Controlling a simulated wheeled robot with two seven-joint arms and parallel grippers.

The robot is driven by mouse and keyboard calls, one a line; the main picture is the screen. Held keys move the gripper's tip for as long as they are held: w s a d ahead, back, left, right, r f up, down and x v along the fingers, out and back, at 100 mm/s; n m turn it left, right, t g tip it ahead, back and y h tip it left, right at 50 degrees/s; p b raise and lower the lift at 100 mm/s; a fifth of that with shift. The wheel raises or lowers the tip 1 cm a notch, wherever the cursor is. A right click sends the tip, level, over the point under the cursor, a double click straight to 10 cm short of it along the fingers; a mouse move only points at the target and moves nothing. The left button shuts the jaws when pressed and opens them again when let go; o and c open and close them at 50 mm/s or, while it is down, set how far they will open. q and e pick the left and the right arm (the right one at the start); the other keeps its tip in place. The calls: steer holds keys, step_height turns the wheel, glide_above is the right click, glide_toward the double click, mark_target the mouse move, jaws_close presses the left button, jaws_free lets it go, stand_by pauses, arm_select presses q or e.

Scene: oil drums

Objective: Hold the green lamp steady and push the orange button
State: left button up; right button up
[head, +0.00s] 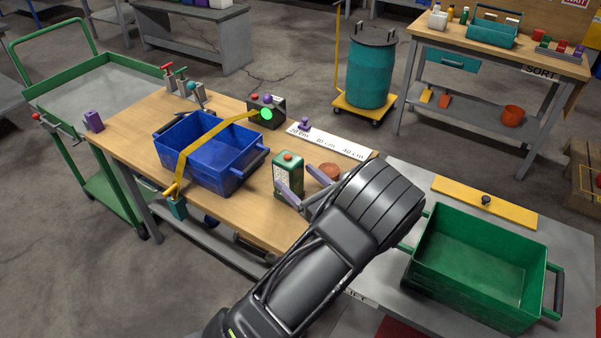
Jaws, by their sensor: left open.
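A small green box-shaped body (289,180), which looks like the green lamp, stands upright on the wooden bench. It has a pale marked front and a round orange-red button (288,156) on top. My left gripper (295,182) is open at its right side, its fingers pointing toward it. One finger overlaps its lower front and the other is by its right edge; I cannot tell whether they touch it. My right gripper is not in view. A black box (262,107) behind has a bright green disc on its face and red and purple knobs on top.
A blue crate (205,155) with a yellow strap stands to the left. A brown round object (330,170) is just right of the lamp. A white ruler strip (335,141) lies behind. A green crate (478,265) stands on the grey table at the right.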

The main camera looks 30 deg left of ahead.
mark_target(281, 164)
arm_select(q)
steer(key=shift+s, duration=0.1)
steer(key=shift+w+a+r, duration=0.1)
steer(key=shift+w+a, duration=0.1)
steer(key=shift+a, duration=0.35)
steer(key=p+x, duration=0.1)
steer(key=x, duration=0.5)
steer(key=shift+w+a, duration=0.15)
steer(key=shift+a, duration=0.15)
jaws_close()
stand_by(0.5)
stand_by(0.3)
steer(key=c, duration=1.6)
jaws_free()
steer(key=shift+c, duration=0.2)
